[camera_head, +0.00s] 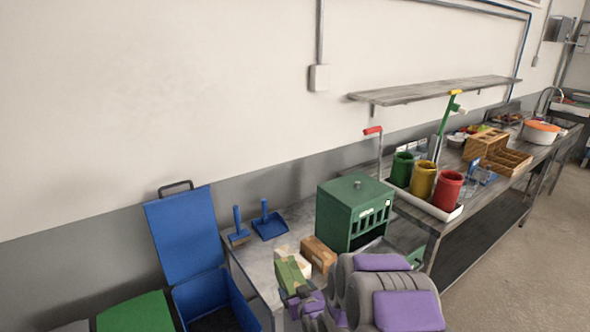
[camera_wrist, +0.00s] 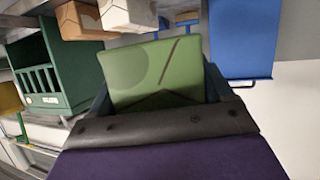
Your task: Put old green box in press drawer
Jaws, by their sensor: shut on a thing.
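The green box (camera_head: 293,276) is held by my gripper (camera_head: 300,292) in front of the bench edge. In the wrist view the green box (camera_wrist: 160,74) fills the middle, gripped between the dark jaws (camera_wrist: 165,98). The press is likely the green cabinet (camera_head: 354,214) with a slotted front, right of my gripper on the bench; it also shows at the left of the wrist view (camera_wrist: 52,68). I cannot tell whether its drawer is open, as my arm covers part of its lower area.
A brown box (camera_head: 318,254) and a white box (camera_head: 291,259) sit beside the green cabinet. An open blue bin (camera_head: 184,236) stands at the left. Green, yellow and red canisters (camera_head: 447,189) stand in a white tray to the right.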

